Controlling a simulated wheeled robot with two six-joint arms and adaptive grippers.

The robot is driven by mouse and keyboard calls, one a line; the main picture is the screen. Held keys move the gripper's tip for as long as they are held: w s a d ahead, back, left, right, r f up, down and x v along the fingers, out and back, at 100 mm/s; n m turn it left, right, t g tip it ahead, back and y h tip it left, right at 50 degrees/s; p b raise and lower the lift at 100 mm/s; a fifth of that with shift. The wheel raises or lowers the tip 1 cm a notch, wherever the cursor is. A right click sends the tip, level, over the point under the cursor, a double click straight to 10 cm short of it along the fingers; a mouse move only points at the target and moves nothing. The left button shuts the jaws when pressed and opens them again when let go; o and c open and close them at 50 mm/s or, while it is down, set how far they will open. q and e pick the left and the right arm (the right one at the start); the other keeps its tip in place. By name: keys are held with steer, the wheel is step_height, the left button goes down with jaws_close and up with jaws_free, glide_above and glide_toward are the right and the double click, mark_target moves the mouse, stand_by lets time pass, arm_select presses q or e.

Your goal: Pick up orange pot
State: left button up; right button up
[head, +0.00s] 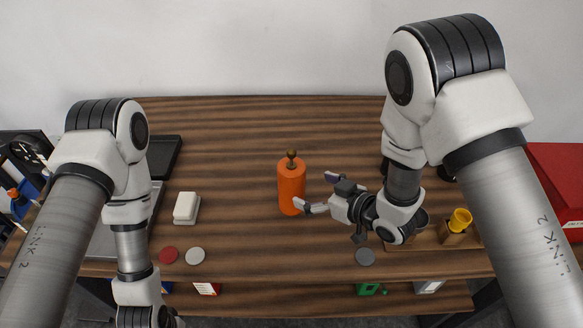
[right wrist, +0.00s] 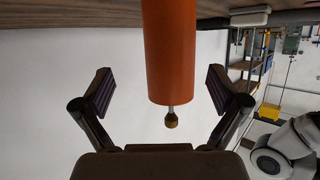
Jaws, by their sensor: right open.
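The orange pot (head: 291,190) is a tall, upright cylinder with a brown knob on top, standing near the middle of the wooden table. My right gripper (head: 312,190) is open and empty just right of it, one finger close to its lower front side. In the right wrist view the picture is upside down; the orange pot (right wrist: 170,50) shows between and beyond the two spread fingers of the gripper (right wrist: 158,80). I cannot tell whether a finger touches it. My left arm reaches down at the left; its gripper is out of view.
The wooden table (head: 235,140) is clear behind the pot. A white block (head: 186,206), a red disc (head: 168,255) and a grey disc (head: 195,256) lie to its left.

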mark_target(300, 187)
steer(key=shift+w+a, duration=0.2)
steer(key=shift+a, duration=0.2)
steer(key=a+p, duration=0.2)
steer(key=shift+w+a+f+p, duration=0.2)
steer(key=shift+w+a+p, duration=0.15)
steer(key=shift+a, duration=0.05)
steer(key=x, duration=0.3)
steer(key=shift+w+d+f, duration=0.15)
steer(key=shift+w+f, duration=0.1)
steer(key=shift+f, duration=0.05)
steer(key=shift+w+f, duration=0.15)
steer(key=shift+s, duration=0.2)
steer(key=shift+c, duration=1.3)
steer(key=shift+s, duration=0.1)
steer(key=c, duration=0.6)
arm_select(q)
steer(key=r, duration=0.1)
steer(key=s+r, duration=0.1)
steer(key=r, duration=0.1)
steer(key=shift+r, duration=0.3)
arm_select(e)
jaws_close()
